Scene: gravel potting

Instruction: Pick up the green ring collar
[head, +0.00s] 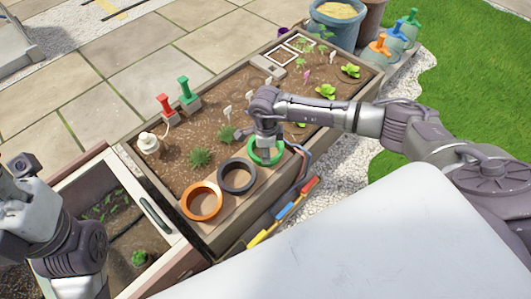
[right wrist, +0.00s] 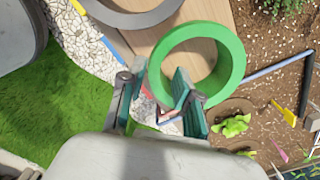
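The green ring collar (head: 267,161) lies on the wooden board at the near edge of the planter bed, right of the black ring.
A black ring (head: 237,190) and an orange ring (head: 202,215) lie left of the green one. Tools with coloured handles (head: 284,211) hang along the planter's near side. Seedlings and white labels stand in the soil behind. Grass (head: 480,60) is at right.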

